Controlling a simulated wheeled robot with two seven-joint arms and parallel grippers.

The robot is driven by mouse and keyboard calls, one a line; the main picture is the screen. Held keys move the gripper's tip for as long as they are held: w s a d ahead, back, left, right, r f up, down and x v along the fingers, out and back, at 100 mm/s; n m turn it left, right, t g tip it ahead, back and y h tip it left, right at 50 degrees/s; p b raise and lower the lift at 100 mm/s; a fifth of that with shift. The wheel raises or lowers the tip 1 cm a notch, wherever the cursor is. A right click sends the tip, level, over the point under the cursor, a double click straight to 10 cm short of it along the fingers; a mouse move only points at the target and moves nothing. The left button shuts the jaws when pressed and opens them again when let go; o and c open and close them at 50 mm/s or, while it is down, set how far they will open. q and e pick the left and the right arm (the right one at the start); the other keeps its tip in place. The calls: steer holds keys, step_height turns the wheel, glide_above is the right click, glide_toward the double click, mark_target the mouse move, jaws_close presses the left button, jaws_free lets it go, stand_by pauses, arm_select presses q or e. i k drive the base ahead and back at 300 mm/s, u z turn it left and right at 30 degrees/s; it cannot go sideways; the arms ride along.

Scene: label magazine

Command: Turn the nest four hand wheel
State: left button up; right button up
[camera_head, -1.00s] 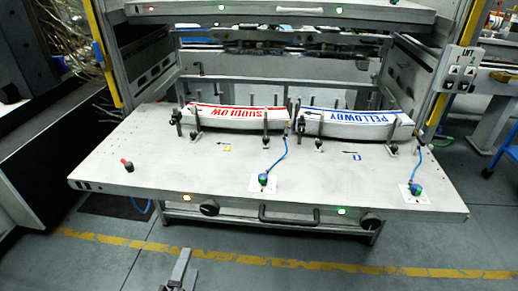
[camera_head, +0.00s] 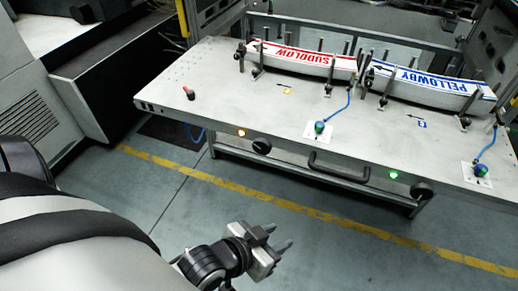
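Two black round knobs that look like hand wheels sit on the front edge of the grey table (camera_head: 225,100). One hand wheel (camera_head: 262,146) is left of the black handle, beside a lit amber lamp (camera_head: 241,132). The other hand wheel (camera_head: 422,190) is at the right, beside a lit green lamp (camera_head: 393,175). No nest number is readable, so I cannot tell which is nest four. My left gripper (camera_head: 281,236) is low in front of the table, over the floor, with its two fingers apart and empty. It touches neither wheel. My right gripper is out of view.
White curved pieces lettered SUDDLOW (camera_head: 302,58) and PELLOWBY (camera_head: 430,86) stand among dark posts on the table. A black bar handle (camera_head: 338,168) juts from the front edge. Green-and-blue knobs with blue hoses are on top. The floor in front is clear.

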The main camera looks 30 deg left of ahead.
mark_target(261, 147)
steer(key=u, duration=0.55)
steer(key=k, duration=1.1)
steer(key=z, duration=0.55)
steer(key=i, duration=0.5)
